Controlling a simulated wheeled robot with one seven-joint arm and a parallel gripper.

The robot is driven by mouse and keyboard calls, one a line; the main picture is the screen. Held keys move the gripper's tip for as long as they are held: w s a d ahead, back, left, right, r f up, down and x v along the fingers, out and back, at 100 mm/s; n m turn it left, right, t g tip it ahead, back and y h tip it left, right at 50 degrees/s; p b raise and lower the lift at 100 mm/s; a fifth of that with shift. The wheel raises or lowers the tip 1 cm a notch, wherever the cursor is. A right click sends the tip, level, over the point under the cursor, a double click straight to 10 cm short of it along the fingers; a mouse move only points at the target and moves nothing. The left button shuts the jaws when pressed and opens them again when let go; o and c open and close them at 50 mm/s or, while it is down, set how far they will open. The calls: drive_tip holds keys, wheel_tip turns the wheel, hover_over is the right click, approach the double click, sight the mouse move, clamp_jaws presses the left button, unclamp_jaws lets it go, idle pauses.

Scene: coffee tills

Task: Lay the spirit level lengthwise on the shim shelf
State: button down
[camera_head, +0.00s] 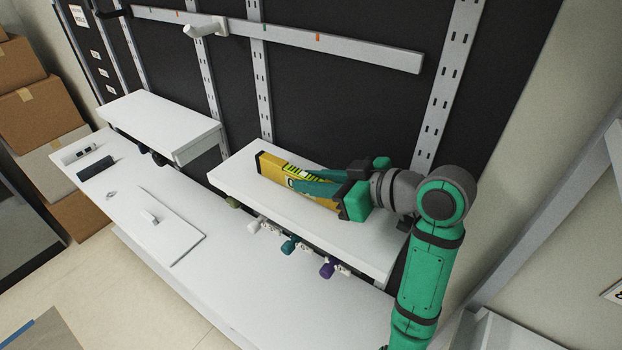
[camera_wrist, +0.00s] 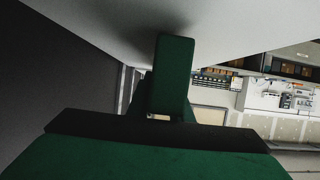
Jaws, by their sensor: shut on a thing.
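The yellow spirit level (camera_head: 269,166) has a dark end cap and shows in the head view at the right-hand raised white shelf (camera_head: 350,238), probably the shim shelf. The level runs roughly along the shelf's length, near its back side. I cannot tell whether it rests on the shelf or hangs just above it. My gripper (camera_head: 312,184) is shut on the level, its green fingers covering the level's middle and right part. In the wrist view a green finger (camera_wrist: 172,75) lies close to a pale surface; the level cannot be made out there.
A second raised white shelf (camera_head: 155,115) stands to the left. Coloured knobs (camera_head: 289,244) hang along the right shelf's front edge. Below is a long white counter (camera_head: 225,265) with a flat panel (camera_head: 160,228). A slotted upright (camera_head: 447,80) and grey rail (camera_head: 350,49) are behind.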

drive_tip(key=shift+f, duration=0.15)
drive_tip(key=c, duration=1)
unclamp_jaws()
drive_tip(key=shift+c, duration=0.2)
drive_tip(key=shift+r, duration=4)
